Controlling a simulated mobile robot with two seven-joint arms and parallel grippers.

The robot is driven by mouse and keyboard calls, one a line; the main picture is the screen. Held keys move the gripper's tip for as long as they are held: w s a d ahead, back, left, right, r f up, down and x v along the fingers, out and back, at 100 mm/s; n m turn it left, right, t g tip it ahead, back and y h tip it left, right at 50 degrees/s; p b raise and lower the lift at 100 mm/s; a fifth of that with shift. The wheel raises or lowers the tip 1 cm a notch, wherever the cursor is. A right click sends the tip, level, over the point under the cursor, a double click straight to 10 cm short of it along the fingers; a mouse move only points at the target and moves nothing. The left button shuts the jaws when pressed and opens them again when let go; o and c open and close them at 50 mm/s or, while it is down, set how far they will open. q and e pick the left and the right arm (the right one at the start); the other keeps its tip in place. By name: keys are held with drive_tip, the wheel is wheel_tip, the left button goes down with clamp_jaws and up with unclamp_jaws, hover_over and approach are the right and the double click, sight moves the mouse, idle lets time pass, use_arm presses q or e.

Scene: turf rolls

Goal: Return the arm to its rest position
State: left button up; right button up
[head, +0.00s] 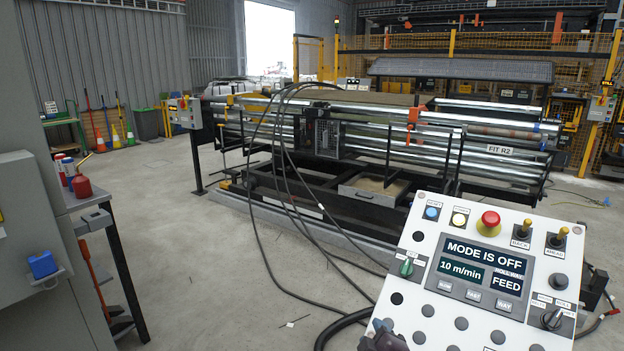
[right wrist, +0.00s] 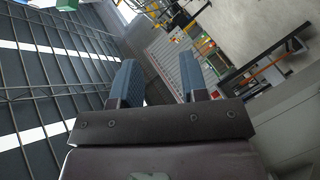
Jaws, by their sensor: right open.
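My right gripper (right wrist: 157,70) shows in the right wrist view with its two blue-padded fingers apart and nothing between them. In the head view only a dark part of it (head: 384,341) shows at the bottom edge, in front of the lower left corner of the white control panel (head: 470,270). I cannot tell from this view how far it is from the panel. The panel's screen reads "MODE IS OFF", "10 m/min" and "FEED". My left gripper is not in view.
A long roller machine (head: 400,135) stands across the middle, with black cables (head: 285,150) hanging in front. A side table (head: 85,200) with a red oil can (head: 82,183) stands at left, beside a grey cabinet (head: 35,250). Concrete floor (head: 220,270) is open between.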

drive_tip(key=s+d+f+m+g, duration=0.1)
drive_tip(key=s+d+f+m, duration=0.2)
drive_tip(key=s, duration=0.8)
drive_tip(key=s+d+f+m+g+p, duration=0.1)
drive_tip(key=s+d+f+m, duration=0.3)
drive_tip(key=s, duration=0.7)
drive_tip(key=s+d+f+m+g, duration=0.2)
drive_tip(key=s+d+f+m, duration=0.2)
drive_tip(key=s+d, duration=0.3)
drive_tip(key=s+f, duration=0.1)
drive_tip(key=s, duration=0.3)
drive_tip(key=shift+s+h+p, duration=0.15)
drive_tip(key=shift+h+p, duration=0.15)
drive_tip(key=shift+p, duration=0.1)
drive_tip(key=shift+f, duration=0.1)
